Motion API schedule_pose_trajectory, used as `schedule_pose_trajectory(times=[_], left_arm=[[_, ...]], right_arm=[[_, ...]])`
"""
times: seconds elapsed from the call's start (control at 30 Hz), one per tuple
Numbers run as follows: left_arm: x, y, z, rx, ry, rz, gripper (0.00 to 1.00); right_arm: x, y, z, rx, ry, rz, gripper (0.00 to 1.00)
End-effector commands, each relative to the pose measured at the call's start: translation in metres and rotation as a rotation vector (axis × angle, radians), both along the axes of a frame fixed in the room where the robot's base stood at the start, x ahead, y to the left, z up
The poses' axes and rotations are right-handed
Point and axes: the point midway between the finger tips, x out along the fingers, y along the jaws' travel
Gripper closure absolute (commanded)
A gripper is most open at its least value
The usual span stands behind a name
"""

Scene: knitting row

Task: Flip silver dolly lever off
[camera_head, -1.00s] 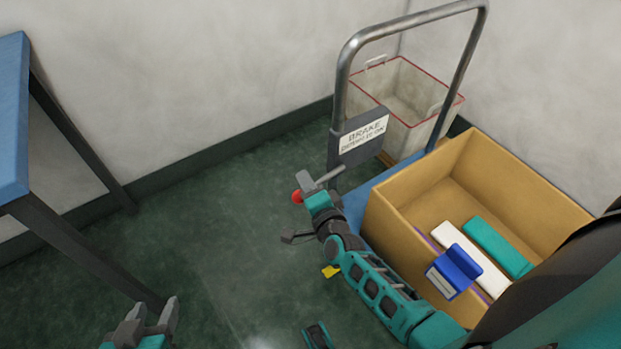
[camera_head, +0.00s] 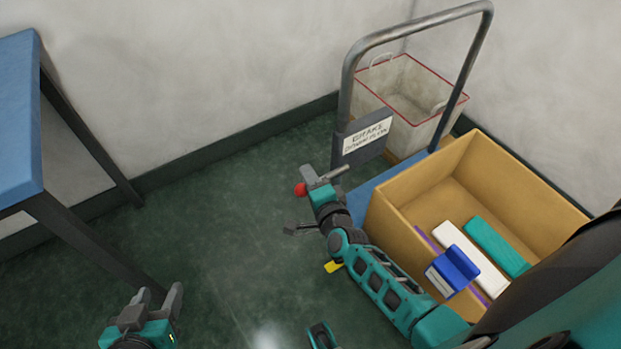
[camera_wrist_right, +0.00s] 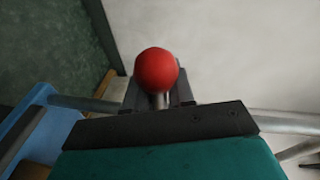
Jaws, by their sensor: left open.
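The silver dolly has a grey metal handle (camera_head: 345,95) and a blue deck (camera_head: 372,195). A sign plate (camera_head: 366,139) with "BRAKE" on it is fixed to the handle. The brake lever's red knob (camera_head: 300,189) sticks out at my right gripper (camera_head: 312,178). In the right wrist view the red knob (camera_wrist_right: 156,70) is just beyond the fingers (camera_wrist_right: 158,97), which lie close on both sides of its short stem. They look shut on the lever; the lower part of the lever is hidden. My left gripper (camera_head: 158,300) is open and empty at the lower left, away from the dolly.
A tan open box (camera_head: 408,215) on the dolly holds a blue item (camera_head: 455,268), a white item and a teal item. A white bin with a red rim (camera_head: 425,82) stands behind. A blue table (camera_head: 18,110) is at left.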

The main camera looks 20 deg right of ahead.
Motion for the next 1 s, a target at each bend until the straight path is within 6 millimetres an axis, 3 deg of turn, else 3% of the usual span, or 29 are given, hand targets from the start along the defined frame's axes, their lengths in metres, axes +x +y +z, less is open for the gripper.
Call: schedule_pose_trajectory(times=[0.2,0.53,0.67,1.0], left_arm=[[0.000,0.000,0.000,0.001,0.001,-0.001,0.49],[-0.003,0.002,0.000,0.008,0.007,-0.006,0.49],[-0.003,0.002,0.005,0.010,0.008,-0.007,0.49],[-0.003,0.003,0.018,0.012,0.002,-0.005,0.49]], right_arm=[[0.002,0.005,0.004,0.005,-0.007,0.008,0.60],[-0.006,0.003,0.003,0.007,-0.001,0.004,0.60],[-0.025,0.004,0.007,0.007,0.000,0.004,0.60],[-0.095,0.008,0.020,0.005,-0.001,0.007,0.60]])
